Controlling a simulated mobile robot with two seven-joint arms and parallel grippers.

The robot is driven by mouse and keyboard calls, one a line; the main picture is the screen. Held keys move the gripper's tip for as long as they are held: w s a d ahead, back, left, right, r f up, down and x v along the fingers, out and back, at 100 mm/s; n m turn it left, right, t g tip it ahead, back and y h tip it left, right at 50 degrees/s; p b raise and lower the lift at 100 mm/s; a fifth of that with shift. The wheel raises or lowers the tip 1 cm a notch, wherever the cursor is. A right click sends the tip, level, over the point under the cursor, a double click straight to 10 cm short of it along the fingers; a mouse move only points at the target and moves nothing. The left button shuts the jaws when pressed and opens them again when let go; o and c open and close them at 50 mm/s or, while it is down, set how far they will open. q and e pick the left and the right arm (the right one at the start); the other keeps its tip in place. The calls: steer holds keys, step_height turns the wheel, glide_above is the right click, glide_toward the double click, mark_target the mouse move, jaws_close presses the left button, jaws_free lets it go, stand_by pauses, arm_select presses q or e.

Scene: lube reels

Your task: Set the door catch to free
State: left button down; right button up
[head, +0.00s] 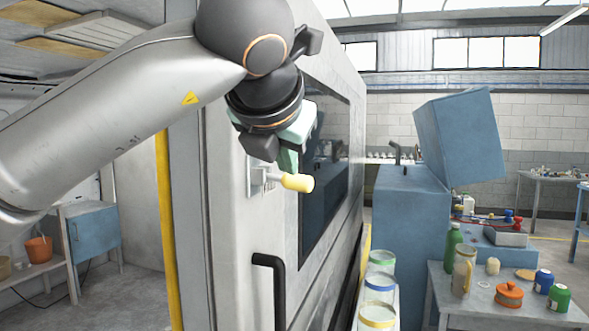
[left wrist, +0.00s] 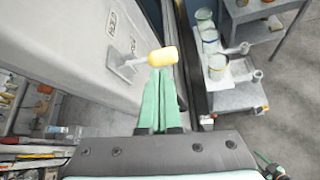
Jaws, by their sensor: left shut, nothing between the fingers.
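The door catch is a short lever on a metal plate with a yellow knob (head: 297,183), fixed to the face of a grey cabinet door (head: 225,235). The lever sticks out to the right in the head view. My left gripper (head: 289,160) is shut and empty, its green fingers just above the knob. In the left wrist view the knob (left wrist: 163,56) lies just beyond the tips of the shut fingers (left wrist: 160,75); I cannot tell whether they touch. Small labels (left wrist: 112,21) mark the door near the catch, too small to read surely. My right gripper is out of view.
A black door handle (head: 272,290) stands below the catch, and a dark window (head: 325,175) is to its right. Jars (head: 380,287) stand on a shelf at the lower right, beside a table (head: 475,312) with bottles and pots. A blue machine (head: 410,230) stands behind.

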arm_select(q)
steer(key=a+b+v, duration=0.1)
steer(key=v, duration=0.9)
steer(key=shift+w+b, duration=0.2)
steer(key=shift+b, duration=0.15)
steer(key=shift+r, duration=0.15)
